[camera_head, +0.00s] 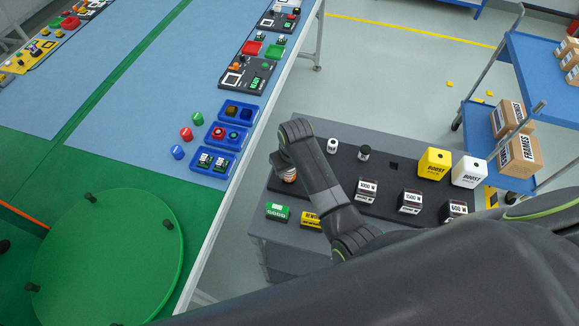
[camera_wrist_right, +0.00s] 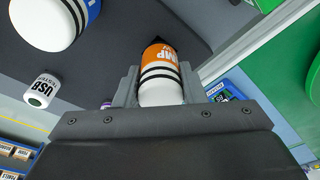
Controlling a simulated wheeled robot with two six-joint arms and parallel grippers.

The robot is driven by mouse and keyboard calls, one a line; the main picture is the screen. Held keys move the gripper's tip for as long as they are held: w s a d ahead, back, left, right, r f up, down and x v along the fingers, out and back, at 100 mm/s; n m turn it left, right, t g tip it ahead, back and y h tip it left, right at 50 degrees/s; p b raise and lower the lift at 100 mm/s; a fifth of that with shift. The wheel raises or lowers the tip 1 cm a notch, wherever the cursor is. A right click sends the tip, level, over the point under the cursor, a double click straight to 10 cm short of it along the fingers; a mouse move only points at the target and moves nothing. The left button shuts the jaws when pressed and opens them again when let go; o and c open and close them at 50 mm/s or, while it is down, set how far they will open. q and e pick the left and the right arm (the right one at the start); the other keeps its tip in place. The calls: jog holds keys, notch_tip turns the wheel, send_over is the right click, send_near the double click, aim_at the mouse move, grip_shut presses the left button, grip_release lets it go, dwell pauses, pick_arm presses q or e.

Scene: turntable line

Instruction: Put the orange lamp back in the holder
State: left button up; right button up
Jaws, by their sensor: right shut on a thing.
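The orange lamp (camera_wrist_right: 160,55) is a cylinder with an orange band, black stripes and a white end. In the right wrist view it sits between the two fingers of my right gripper (camera_wrist_right: 158,88), which is shut on it. In the head view a small part of the lamp (camera_head: 289,178) shows under my right gripper (camera_head: 286,169), at the left end of the dark board (camera_head: 337,190). My arm hides much of this spot. I cannot tell whether the lamp touches the board. A dark square opening (camera_head: 394,165) shows in the board. My left gripper is not in view.
A white cylinder (camera_head: 332,146) and a dark-topped one (camera_head: 364,153) stand on the board. Yellow (camera_head: 434,164) and white (camera_head: 468,172) boxes stand to the right. The worktable with blue trays (camera_head: 239,111) and a green turntable (camera_head: 110,260) lies left.

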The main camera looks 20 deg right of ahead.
jog(key=shift+f, duration=0.4)
jog(key=o, duration=1.1)
jog(key=shift+o, duration=0.2)
jog(key=shift+r, duration=0.1)
